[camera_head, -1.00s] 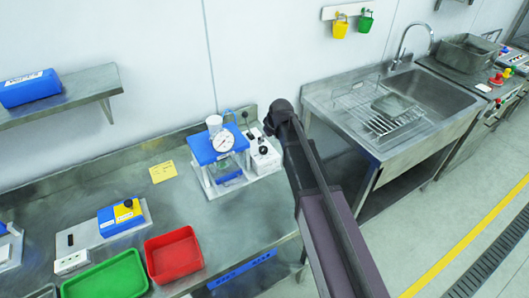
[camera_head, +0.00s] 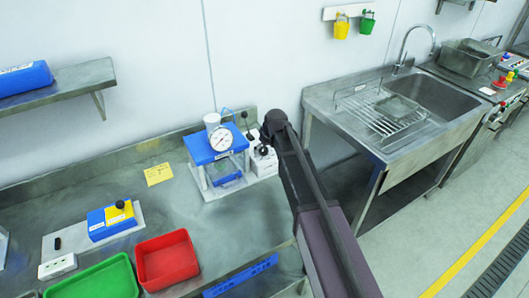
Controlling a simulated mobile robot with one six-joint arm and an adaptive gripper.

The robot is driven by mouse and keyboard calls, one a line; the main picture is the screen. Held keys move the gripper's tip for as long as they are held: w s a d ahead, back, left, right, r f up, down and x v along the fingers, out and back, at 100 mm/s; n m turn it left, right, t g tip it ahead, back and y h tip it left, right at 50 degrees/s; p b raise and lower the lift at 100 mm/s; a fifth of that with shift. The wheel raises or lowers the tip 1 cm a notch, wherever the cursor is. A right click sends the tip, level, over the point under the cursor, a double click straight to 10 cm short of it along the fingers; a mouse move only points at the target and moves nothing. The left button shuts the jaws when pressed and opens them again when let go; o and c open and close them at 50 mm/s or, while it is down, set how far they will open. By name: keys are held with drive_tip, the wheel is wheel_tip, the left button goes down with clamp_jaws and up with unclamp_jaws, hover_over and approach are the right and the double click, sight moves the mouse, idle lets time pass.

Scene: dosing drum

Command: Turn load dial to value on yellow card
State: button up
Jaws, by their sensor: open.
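The yellow card (camera_head: 158,174) lies flat on the steel bench; its writing is too small to read. To its right stands a blue-topped apparatus (camera_head: 207,155) with a round white gauge (camera_head: 220,139) and a white cup above it. Beside it is a white box (camera_head: 263,164) with a dark round knob (camera_head: 263,151), partly behind my arm. I cannot tell from this view which part is the load dial, or read any value. My dark arm reaches up from the bottom to the box's right side. I cannot make out my gripper's fingers.
A red tray (camera_head: 167,258) and a green tray (camera_head: 95,280) sit at the bench front. A blue and yellow device (camera_head: 110,220) stands on a plate behind them. The sink unit (camera_head: 435,105) is on the right. Bench between card and red tray is clear.

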drive_tip(key=shift+f, duration=0.2)
drive_tip(key=c, duration=1.2)
drive_tip(key=shift+o, duration=0.2)
drive_tip(key=shift+m, duration=0.3)
drive_tip(key=o, duration=1.2)
drive_tip(key=shift+c, duration=0.2)
